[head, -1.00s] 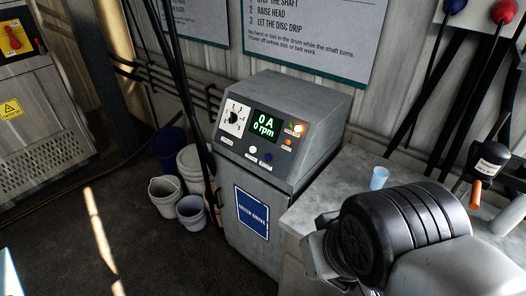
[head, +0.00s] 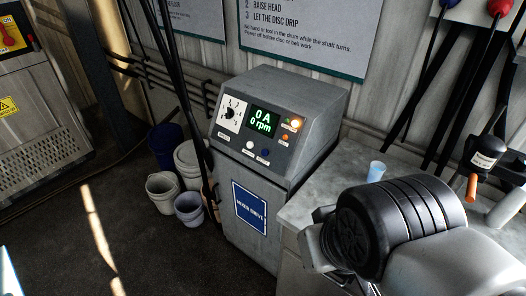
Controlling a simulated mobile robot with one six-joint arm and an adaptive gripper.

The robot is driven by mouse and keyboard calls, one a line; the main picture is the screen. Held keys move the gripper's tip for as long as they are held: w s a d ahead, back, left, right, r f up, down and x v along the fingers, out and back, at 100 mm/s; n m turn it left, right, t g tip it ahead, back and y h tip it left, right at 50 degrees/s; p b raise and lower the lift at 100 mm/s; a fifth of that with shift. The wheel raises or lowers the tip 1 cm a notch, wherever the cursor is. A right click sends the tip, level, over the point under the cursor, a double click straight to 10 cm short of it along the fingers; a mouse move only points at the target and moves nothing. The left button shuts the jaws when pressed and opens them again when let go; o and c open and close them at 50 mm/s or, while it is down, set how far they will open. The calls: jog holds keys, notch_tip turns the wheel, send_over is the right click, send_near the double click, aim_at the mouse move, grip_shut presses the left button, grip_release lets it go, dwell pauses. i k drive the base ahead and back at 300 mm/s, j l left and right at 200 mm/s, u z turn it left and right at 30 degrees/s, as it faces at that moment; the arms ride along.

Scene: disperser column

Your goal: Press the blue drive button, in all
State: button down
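The blue drive button (head: 264,152) is on the sloped front panel of the grey drive cabinet (head: 300,105), low and right of a white button (head: 250,145). The panel's green display (head: 262,121) reads 0 A and 0 rpm. An orange lamp (head: 295,124) glows at the panel's upper right. A black dial (head: 230,113) is at its left. My gripper (head: 322,235) shows only in part at lower right, apart from the panel and in front of the cabinet and bench. My dark arm hides most of it, and its opening is unclear. Nothing touches the blue button.
Several buckets (head: 162,192) stand on the floor left of the cabinet. A grey bench (head: 325,190) with a light blue cup (head: 376,171) is at right. Dark poles (head: 180,80) lean beside the cabinet. The space before the panel is clear.

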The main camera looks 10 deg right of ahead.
aim_at(265, 152)
jog(key=i+j+z, duration=0.45)
jog(key=j, duration=0.2)
jog(key=j+z, duration=0.2)
jog(key=j, duration=0.15)
jog(key=i+j+z, duration=0.1)
jog(key=j+z, duration=0.35)
jog(key=j, duration=0.3)
jog(key=i, duration=0.05)
